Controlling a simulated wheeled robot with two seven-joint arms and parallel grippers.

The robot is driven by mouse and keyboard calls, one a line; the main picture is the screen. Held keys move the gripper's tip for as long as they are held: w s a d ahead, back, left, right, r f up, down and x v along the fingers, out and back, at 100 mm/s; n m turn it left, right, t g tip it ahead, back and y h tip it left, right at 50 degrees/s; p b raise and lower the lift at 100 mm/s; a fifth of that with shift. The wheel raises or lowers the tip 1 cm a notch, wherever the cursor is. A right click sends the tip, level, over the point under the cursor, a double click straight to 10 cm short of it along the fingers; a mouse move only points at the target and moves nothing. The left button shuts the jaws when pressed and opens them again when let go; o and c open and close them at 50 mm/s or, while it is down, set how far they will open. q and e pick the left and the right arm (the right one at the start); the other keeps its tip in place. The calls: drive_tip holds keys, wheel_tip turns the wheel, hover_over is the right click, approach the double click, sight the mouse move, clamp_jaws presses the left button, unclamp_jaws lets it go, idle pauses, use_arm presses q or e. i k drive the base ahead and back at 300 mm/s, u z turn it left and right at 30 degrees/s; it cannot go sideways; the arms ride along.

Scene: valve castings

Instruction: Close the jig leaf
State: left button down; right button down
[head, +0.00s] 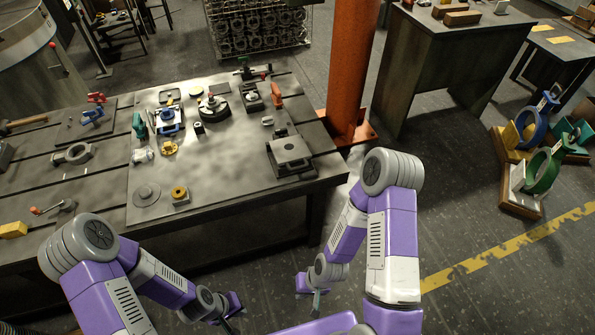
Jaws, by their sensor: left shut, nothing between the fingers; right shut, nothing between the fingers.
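A grey fixture with a flat plate and a small knob or hole on top (290,151) sits at the right front of the workbench. A blue fixture with a pale top (168,118) stands further left on the bench. Both are small in view, and I cannot tell for sure which is the jig or how its leaf lies. My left gripper (229,325) is shut and empty, low in front of the bench near the bottom edge. My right gripper (316,303) is shut and empty, also low in front of the bench. Both are apart from everything on the bench.
The workbench (235,195) bears several castings, clamps and a yellow-topped part (180,194). Its front middle is mostly bare. An orange column (352,70) stands at its right end. A dark cabinet (450,60) stands behind right.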

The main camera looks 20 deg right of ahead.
sight(292, 153)
drive_tip(key=u, duration=0.85)
drive_tip(key=i, duration=0.7)
drive_tip(key=z, duration=0.9)
